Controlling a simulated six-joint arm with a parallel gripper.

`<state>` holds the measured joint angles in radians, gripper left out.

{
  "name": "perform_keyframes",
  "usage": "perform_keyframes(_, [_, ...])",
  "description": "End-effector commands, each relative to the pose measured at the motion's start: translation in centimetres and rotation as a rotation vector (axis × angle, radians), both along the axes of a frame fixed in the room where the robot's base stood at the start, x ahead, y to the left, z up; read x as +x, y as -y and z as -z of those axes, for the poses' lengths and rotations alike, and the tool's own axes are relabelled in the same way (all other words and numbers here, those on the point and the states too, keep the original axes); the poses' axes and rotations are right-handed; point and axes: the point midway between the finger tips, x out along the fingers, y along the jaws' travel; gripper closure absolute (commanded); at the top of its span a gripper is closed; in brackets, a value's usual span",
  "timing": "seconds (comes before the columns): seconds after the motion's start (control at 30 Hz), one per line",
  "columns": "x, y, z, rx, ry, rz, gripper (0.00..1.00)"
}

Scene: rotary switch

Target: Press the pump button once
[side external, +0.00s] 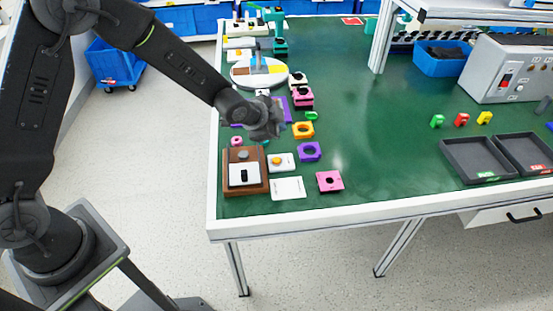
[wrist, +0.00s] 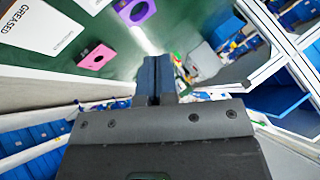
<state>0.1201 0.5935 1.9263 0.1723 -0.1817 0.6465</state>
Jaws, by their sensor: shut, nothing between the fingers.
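A small white box with a round orange button (side external: 277,160) sits near the table's front left corner; I take it for the pump button. It is between a wooden-framed switch panel (side external: 246,182) and a purple block, and I cannot make it out in the wrist view. My gripper (side external: 274,130) is in the air above the left part of the table, behind the button box in the side view. In the wrist view its two dark fingers (wrist: 157,80) are together with nothing between them.
A white card (side external: 288,188), lettered "GREASED" in the wrist view (wrist: 45,25), lies in front of the button. A pink block (side external: 330,181), a purple block (side external: 309,152) and an orange block (side external: 303,131) stand nearby. The table's middle is clear. Dark trays (side external: 477,160) are at the right.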

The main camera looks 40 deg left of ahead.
Motion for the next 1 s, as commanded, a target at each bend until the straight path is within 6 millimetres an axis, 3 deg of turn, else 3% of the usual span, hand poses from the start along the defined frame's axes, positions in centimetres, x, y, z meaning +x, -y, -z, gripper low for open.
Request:
perform_keyframes(0.6, [0.0,0.0,7.2,0.0,-0.004,-0.001,1.0])
perform_keyframes(1.0, [0.0,0.0,8.7,0.0,-0.001,-0.001,1.0])
